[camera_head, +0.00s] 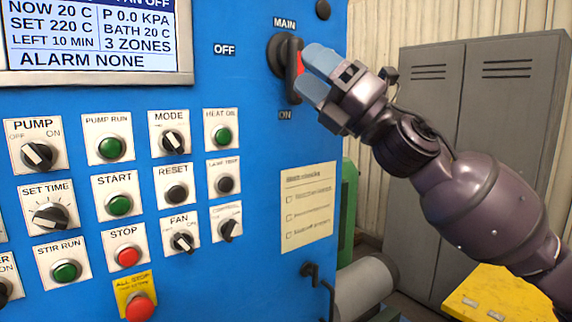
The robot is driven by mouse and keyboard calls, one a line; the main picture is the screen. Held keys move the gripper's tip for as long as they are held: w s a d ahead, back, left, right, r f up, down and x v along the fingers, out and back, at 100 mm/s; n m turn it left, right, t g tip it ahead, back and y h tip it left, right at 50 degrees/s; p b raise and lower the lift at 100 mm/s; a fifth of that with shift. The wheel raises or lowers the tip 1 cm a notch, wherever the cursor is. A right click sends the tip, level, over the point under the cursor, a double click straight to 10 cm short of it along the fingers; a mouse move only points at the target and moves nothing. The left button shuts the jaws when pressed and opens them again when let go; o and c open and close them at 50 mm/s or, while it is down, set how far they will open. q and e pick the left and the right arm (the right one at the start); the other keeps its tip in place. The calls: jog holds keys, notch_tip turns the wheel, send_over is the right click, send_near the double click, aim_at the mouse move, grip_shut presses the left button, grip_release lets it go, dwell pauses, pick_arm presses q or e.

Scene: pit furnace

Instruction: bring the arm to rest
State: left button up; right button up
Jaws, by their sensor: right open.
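My right gripper (318,77) is at the upper middle of the head view, with its arm coming in from the right. Its light-blue fingers are spread around the red-fronted handle of the MAIN switch (285,58) on the blue control panel (240,140). The handle points down, towards the ON label. The fingers partly hide the handle, and I cannot tell whether they touch it. My left gripper is not in view.
The panel carries several knobs and buttons, a red ALL STOP button (139,307) and a display (92,38) reading ALARM NONE. A checklist (308,205) hangs below the gripper. Grey lockers (435,150) stand behind my arm. A yellow surface (495,295) lies at the lower right.

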jog(key=w+d+f+m+t+h, duration=0.2)
jog(key=d+f+m+t+h, duration=0.3)
jog(key=f+m, duration=0.7)
jog(key=w+d+f+m+t+h, duration=0.2)
jog(key=d+f+m+h, duration=0.2)
jog(key=f+m+h, duration=0.55)
jog(key=w+d+f+m+t+h, duration=0.25)
jog(key=d+f+m+t, duration=0.2)
jog(key=f+m, duration=0.95)
jog(key=s+d+f+m+g+h, duration=0.1)
jog(key=s+d+f+h, duration=0.1)
jog(key=s+f, duration=0.35)
jog(key=s+d+f+m+g+h, duration=0.1)
jog(key=s+d+f+g, duration=0.1)
jog(key=f, duration=0.7)
jog(key=s+d+f+m+g+h, duration=0.1)
jog(key=s+d+f+h, duration=0.2)
jog(key=f, duration=0.4)
jog(key=s+d+f+m+g, duration=0.1)
jog(key=s+f+g, duration=0.1)
jog(key=s+f, duration=0.5)
jog(key=s+d+f+m+g+h, duration=0.1)
jog(key=s+d+f+g, duration=0.1)
jog(key=s+f, duration=0.5)
jog(key=s, duration=0.5)
jog(key=shift+f+m, duration=0.35)
jog(key=shift+d, duration=0.1)
